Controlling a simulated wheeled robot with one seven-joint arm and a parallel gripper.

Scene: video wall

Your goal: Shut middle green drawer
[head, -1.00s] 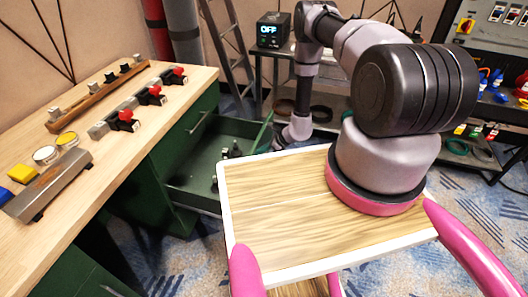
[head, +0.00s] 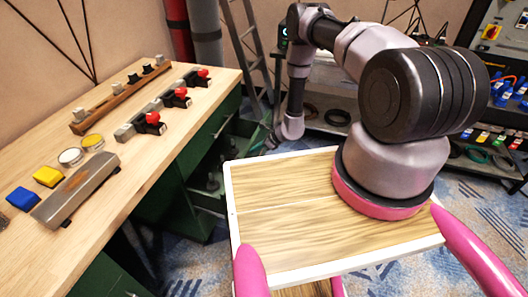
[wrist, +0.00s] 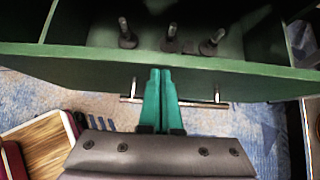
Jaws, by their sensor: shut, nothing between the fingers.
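The green drawer (head: 208,172) stands partly open from the green cabinet under the wooden workbench in the head view. My wooden-topped base hides part of it. In the wrist view the drawer's green front (wrist: 80,60) crosses the picture, with a metal bar handle (wrist: 200,104) on its outer side. Several dark peg-like items (wrist: 170,40) stand inside the drawer. My gripper (wrist: 160,72) has its teal fingers together and empty, over the handle, with the tips at the drawer front. Whether they touch it I cannot tell. In the head view the gripper is small and partly hidden.
The workbench (head: 130,190) at left carries red-topped switches (head: 153,118), yellow, white and blue buttons (head: 70,157) and a wooden strip. A ladder (head: 250,55) and a metal shelf (head: 335,115) stand behind the drawer. Blue patterned carpet lies around.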

